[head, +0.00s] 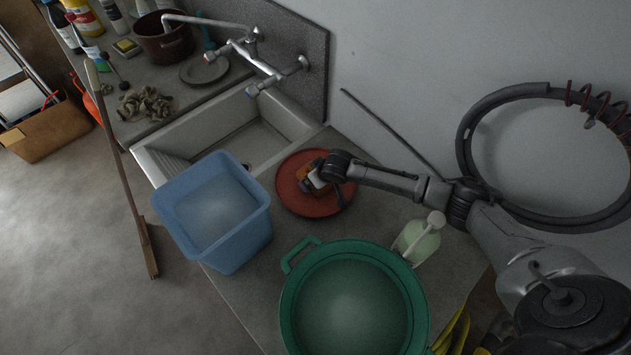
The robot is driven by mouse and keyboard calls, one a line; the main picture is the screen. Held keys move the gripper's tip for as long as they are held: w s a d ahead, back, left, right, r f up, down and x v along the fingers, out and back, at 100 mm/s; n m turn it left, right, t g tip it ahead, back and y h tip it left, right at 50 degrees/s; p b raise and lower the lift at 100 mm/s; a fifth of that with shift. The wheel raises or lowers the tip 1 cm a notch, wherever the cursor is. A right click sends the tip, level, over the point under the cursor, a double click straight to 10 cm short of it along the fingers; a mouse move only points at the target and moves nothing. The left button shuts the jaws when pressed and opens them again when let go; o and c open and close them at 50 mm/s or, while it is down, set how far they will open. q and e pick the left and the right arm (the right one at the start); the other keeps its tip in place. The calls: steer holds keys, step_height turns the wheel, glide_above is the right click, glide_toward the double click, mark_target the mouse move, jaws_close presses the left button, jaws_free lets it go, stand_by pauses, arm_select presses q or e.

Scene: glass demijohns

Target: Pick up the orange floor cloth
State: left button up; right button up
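My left gripper is not in view.
A blue tub (228,238) stands left of the dish, a green tub (289,311) in front. A pale green pump bottle (421,240) stands below my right arm. The sink (185,139) and taps are behind. A long-handled broom (130,190) leans at the left.

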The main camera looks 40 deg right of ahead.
steer(key=shift+f, duration=0.1)
stand_by(0.6)
steer(key=c, duration=0.8)
